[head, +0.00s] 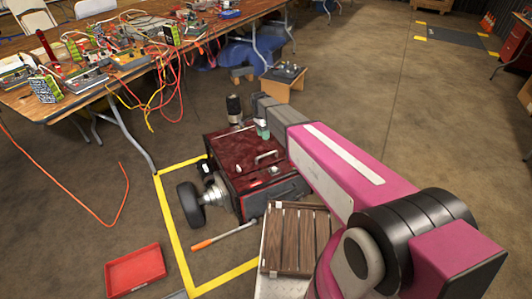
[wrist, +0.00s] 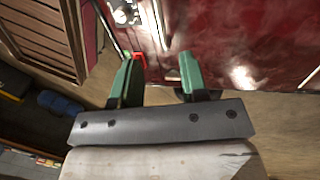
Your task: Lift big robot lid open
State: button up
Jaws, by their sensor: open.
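The big robot is a low, boxy machine on the floor with a dark red, scuffed lid (head: 238,150) on top. The lid lies flat and looks shut. A metal handle (head: 266,157) stands on the lid. My gripper (head: 263,130) is over the far right part of the lid, beyond the handle. In the wrist view its two green fingers (wrist: 163,62) are apart, with nothing clearly held between them. The red lid (wrist: 240,40) fills the upper right there, close to the fingertips. Whether they touch it, I cannot tell.
A black wheel (head: 189,204) sticks out at the robot's left. An orange-handled bar (head: 203,244) lies on the floor. A slatted wooden crate (head: 297,238) stands in front, and a red tray (head: 135,270) lies lower left. A cluttered table (head: 130,30) stands behind.

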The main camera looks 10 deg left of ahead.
jog(key=x, duration=1)
jog(key=shift+s+d+f, duration=0.1)
jog(key=shift+f, duration=0.15)
grip_shut()
